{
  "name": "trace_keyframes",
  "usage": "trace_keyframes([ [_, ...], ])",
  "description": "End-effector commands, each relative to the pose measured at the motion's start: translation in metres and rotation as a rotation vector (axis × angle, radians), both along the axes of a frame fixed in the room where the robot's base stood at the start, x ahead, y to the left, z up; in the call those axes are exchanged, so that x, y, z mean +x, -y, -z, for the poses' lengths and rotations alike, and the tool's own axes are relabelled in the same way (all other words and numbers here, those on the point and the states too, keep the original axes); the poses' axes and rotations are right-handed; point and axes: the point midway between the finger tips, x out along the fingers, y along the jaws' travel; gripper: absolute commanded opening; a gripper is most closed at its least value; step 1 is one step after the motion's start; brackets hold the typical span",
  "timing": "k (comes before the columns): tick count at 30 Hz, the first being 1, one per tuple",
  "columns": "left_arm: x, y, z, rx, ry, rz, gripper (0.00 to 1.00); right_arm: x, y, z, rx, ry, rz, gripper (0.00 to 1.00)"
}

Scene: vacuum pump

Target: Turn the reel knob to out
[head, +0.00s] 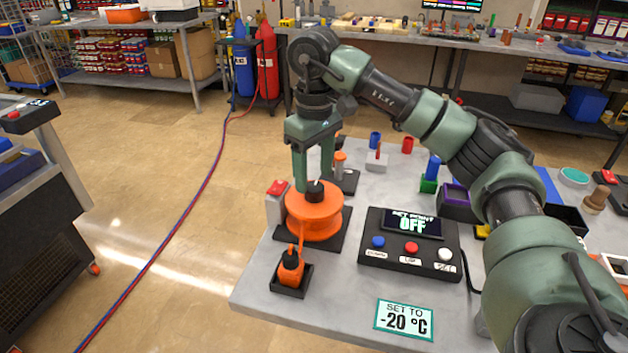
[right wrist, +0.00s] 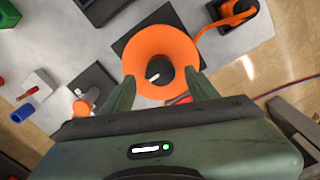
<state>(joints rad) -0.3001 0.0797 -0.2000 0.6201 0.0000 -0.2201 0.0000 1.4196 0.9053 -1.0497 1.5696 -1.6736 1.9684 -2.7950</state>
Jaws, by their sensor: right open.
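The orange reel (head: 313,217) sits on a dark base plate near the left edge of the grey table. Its black knob (head: 315,190) stands on top at the centre, with a white pointer mark that shows in the right wrist view on the knob (right wrist: 158,72). My right gripper (head: 312,182) points down over the reel. In the right wrist view my right gripper (right wrist: 160,95) has its two green fingers apart, one on each side of the reel's lower part. Whether the fingertips touch anything cannot be told. My left gripper is not in view.
An orange plug (head: 290,268) on a strap sits in a black holder in front of the reel. A control box (head: 411,243) reading "SET POINT OFF" stands to the right. A "SET TO -20 °C" card (head: 404,319) lies at the front. A red-buttoned block (head: 277,188) stands close left of the reel.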

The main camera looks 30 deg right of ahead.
Motion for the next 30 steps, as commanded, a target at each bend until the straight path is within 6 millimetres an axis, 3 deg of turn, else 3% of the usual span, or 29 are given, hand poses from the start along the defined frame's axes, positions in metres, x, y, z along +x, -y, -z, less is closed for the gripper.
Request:
trace_keyframes([
  [6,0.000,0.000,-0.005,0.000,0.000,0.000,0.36,0.001,0.000,-0.041,0.000,0.006,0.000,0.59],
  [9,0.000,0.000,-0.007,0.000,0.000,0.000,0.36,0.001,0.000,-0.049,0.000,0.005,0.000,0.59],
  [27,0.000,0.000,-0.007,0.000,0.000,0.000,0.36,0.001,0.000,-0.052,0.000,0.003,0.000,0.59],
  [30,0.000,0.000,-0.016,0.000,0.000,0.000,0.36,0.001,0.000,-0.061,0.000,0.003,0.000,0.59],
])
